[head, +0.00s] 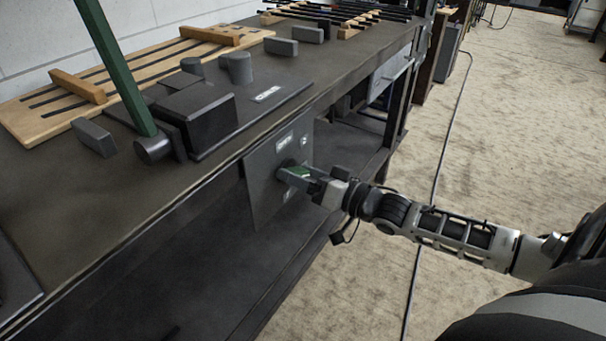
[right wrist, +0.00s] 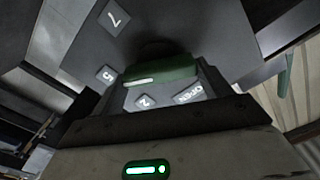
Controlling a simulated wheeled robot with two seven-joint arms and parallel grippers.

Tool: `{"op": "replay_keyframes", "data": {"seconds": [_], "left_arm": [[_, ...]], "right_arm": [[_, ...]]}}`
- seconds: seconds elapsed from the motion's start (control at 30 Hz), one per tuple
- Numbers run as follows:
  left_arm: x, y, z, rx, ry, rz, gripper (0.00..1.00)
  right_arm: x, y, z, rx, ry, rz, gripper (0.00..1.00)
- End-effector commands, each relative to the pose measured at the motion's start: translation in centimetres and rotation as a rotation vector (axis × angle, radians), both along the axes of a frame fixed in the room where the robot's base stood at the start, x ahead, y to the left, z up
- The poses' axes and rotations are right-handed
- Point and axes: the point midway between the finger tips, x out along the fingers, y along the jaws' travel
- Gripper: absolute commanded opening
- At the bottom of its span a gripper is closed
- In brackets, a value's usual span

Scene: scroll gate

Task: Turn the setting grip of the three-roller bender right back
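The three-roller bender (head: 208,112) stands on the workbench, a dark block with grey rollers and a long green lever (head: 112,62). On the bench's front hangs a dark panel (head: 262,185) with small light labels. The green setting grip (head: 300,171) sticks out from this panel. My right gripper (head: 303,176) is at the grip, its fingers around it, and looks shut on it. In the right wrist view the setting grip (right wrist: 165,72) is a green bar with a white mark, among labels reading 7, 5, 2 and OPEN. My left gripper is not in view.
A slotted wooden board (head: 140,72) lies behind the bender. Loose grey blocks (head: 94,137) lie on the workbench (head: 80,210). Dark rods on wooden racks (head: 335,14) are at the far end. The carpeted floor (head: 490,150) right of the bench is open, with a cable across it.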

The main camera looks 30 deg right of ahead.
Motion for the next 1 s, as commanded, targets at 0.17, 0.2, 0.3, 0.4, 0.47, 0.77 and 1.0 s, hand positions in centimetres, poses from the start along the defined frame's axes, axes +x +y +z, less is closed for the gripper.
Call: {"op": "replay_keyframes", "data": {"seconds": [0.17,0.2,0.3,0.4,0.47,0.77,1.0], "left_arm": [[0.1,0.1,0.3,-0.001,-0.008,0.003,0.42],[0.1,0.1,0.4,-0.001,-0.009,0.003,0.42],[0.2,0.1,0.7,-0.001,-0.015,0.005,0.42],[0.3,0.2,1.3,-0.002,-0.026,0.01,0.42],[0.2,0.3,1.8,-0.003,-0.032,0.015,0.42],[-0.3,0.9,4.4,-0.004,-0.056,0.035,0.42],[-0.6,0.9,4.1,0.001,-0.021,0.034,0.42]], "right_arm": [[0.0,0.0,0.0,-0.001,-0.001,0.001,0.54],[0.0,0.0,0.0,-0.003,-0.002,0.001,0.54],[0.0,0.0,0.1,-0.014,-0.007,0.0,0.54],[0.0,0.0,0.2,-0.041,-0.018,0.0,0.54],[0.0,0.1,0.2,-0.066,-0.03,0.0,0.54],[0.0,0.1,0.4,-0.275,-0.116,-0.001,0.54],[-0.1,0.3,0.4,-0.487,-0.204,0.0,0.55]]}}
